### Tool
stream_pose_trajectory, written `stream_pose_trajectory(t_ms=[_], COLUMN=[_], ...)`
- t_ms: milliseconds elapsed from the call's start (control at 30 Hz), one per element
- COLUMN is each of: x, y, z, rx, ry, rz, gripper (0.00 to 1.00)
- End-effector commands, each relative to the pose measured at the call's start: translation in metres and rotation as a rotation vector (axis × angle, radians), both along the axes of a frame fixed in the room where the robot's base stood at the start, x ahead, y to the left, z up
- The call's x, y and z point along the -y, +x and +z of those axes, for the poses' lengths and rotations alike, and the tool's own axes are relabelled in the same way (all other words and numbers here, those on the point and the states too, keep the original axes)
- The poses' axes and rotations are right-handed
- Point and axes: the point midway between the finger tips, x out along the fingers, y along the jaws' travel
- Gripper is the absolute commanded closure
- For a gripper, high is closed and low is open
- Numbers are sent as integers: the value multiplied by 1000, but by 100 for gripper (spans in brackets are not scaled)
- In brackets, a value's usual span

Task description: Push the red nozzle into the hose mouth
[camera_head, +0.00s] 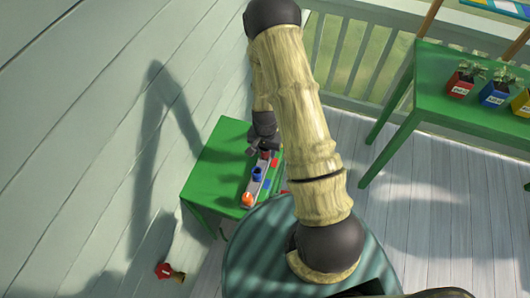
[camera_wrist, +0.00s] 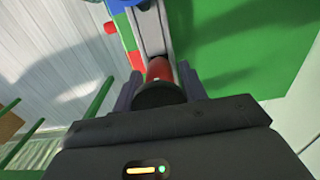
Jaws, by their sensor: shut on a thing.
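My gripper (camera_head: 264,146) is low over the small green table, at the far end of a grey rail. In the wrist view my gripper (camera_wrist: 160,86) has its two fingers on either side of a red nozzle (camera_wrist: 159,70) with a dark round part at its near end, and is shut on it. The nozzle lies in line with the grey rail (camera_wrist: 152,32); I cannot tell whether it touches the rail. The red nozzle also shows just below the gripper in the head view (camera_head: 265,155). I cannot make out the hose mouth for certain.
On the rail stand a blue piece (camera_head: 258,174) and an orange ball-like piece (camera_head: 247,199). Red pieces (camera_wrist: 137,60) sit beside it. The green table (camera_head: 205,172) stands by the board wall, where a red-and-brass fitting (camera_head: 164,270) is mounted. A green bench (camera_head: 425,85) holds potted plants.

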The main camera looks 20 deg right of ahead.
Motion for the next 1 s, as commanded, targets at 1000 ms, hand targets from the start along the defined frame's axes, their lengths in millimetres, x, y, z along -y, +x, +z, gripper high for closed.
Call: stream_pose_trajectory(t_ms=[1000], x=[0], y=[0], z=[12], rx=[0], ry=[0], rz=[0], gripper=[81])
